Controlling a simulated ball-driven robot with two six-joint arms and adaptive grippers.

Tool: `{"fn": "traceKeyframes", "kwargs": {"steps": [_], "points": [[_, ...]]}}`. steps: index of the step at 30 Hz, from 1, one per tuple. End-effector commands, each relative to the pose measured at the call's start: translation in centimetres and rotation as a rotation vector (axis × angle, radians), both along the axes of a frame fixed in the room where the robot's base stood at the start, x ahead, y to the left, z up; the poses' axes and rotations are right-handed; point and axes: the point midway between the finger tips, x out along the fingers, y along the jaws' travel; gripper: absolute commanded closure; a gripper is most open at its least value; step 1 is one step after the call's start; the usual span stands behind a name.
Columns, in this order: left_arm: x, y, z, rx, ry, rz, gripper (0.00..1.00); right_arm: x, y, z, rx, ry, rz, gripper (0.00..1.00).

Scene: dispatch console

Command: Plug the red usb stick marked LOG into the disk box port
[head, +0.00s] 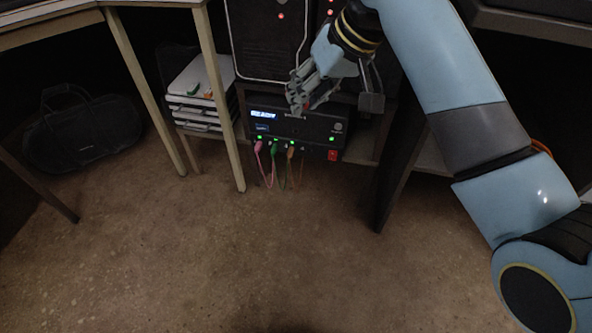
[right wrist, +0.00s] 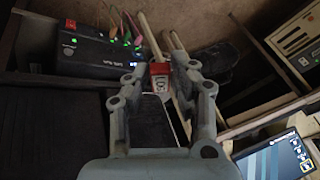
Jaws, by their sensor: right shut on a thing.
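My right gripper (right wrist: 161,72) is shut on a red usb stick (right wrist: 160,70) with a white label reading LOG, held between its fingertips in the right wrist view. In the head view the right gripper (head: 304,100) is in front of the disk box's upper part, and only a speck of red shows at its tips. The disk box (head: 318,127) is black, with a lit READY display and green lights along its lower front. It also shows in the right wrist view (right wrist: 92,58), apart from the stick. Its free port is too small to make out. My left gripper is out of view.
Pink (head: 259,150), green (head: 274,148) and orange (head: 291,153) cables hang from the box front. A small red piece (head: 332,155) sits at its lower right. Stacked white cases (head: 199,102) and a table leg (head: 219,100) stand left. The floor in front is clear.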

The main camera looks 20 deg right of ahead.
Motion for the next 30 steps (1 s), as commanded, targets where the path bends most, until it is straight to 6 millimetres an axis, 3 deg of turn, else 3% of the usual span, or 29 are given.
{"fn": "traceKeyframes", "kwargs": {"steps": [1, 3, 9, 12, 15, 20, 30], "points": [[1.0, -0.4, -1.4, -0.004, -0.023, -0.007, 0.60, 1.3, 0.2, -5.4, 0.048, 0.024, -0.068, 0.95], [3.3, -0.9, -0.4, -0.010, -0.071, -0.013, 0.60, 3.2, 0.6, -9.5, 0.126, 0.024, -0.176, 0.95], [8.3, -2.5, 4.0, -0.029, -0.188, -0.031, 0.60, 7.6, 1.0, -20.4, 0.323, -0.018, -0.465, 0.95], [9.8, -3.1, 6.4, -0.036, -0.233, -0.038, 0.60, 8.9, 0.9, -24.1, 0.391, -0.053, -0.567, 0.95], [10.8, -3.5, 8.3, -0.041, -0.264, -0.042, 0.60, 9.9, 0.7, -26.2, 0.437, -0.085, -0.634, 0.95], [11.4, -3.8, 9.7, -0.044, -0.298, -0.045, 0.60, 10.8, 0.4, -27.3, 0.469, -0.116, -0.680, 0.95], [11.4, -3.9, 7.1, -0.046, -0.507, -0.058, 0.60, 13.2, -1.3, -27.5, 0.469, -0.119, -0.682, 0.95]]}}
